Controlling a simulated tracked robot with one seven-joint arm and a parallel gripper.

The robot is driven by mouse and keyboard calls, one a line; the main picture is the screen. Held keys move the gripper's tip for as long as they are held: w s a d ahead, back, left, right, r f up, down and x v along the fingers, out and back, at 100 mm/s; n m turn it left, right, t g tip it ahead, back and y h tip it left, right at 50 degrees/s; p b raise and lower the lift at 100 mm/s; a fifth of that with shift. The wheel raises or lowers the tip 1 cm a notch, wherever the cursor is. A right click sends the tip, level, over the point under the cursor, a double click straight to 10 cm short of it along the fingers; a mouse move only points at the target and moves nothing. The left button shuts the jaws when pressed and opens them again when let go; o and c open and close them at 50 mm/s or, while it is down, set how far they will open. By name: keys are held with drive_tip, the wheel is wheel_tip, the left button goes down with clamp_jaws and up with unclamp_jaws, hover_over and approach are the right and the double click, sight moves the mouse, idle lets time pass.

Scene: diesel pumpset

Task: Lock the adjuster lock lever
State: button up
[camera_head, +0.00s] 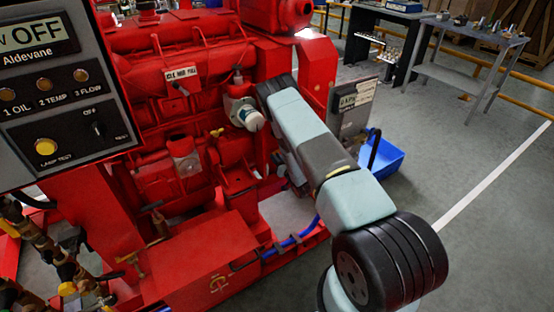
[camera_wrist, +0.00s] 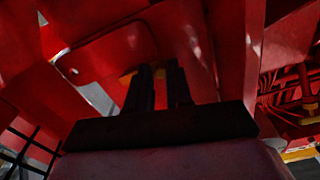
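I cannot clearly identify the adjuster lock lever in either view. In the wrist view my gripper (camera_wrist: 159,66) has two dark fingers, a narrow gap apart, pointing at red machine panels. A small orange-yellow part (camera_wrist: 127,78) shows just behind the fingers, partly hidden by them; I cannot tell whether they touch it. Nothing is clearly held in the gap. In the head view my arm reaches toward the right side of the red diesel engine (camera_head: 150,70), and my gripper is hidden there.
A control panel (camera_head: 70,110) stands close at the left. A grey box (camera_head: 350,108) and a blue bin (camera_head: 388,158) stand beyond my arm. A blue hose (camera_head: 290,243) runs low along the engine. Workbenches (camera_head: 470,32) stand at the back right. Floor at right is clear.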

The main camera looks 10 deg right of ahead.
clamp_jaws()
drive_tip(key=shift+r, duration=0.15)
drive_tip(key=shift+r+m, duration=0.1)
drive_tip(key=shift+m, duration=0.4)
drive_tip(key=shift+o, duration=2.2)
unclamp_jaws()
drive_tip(key=v, duration=0.7)
drive_tip(key=shift+s, duration=0.15)
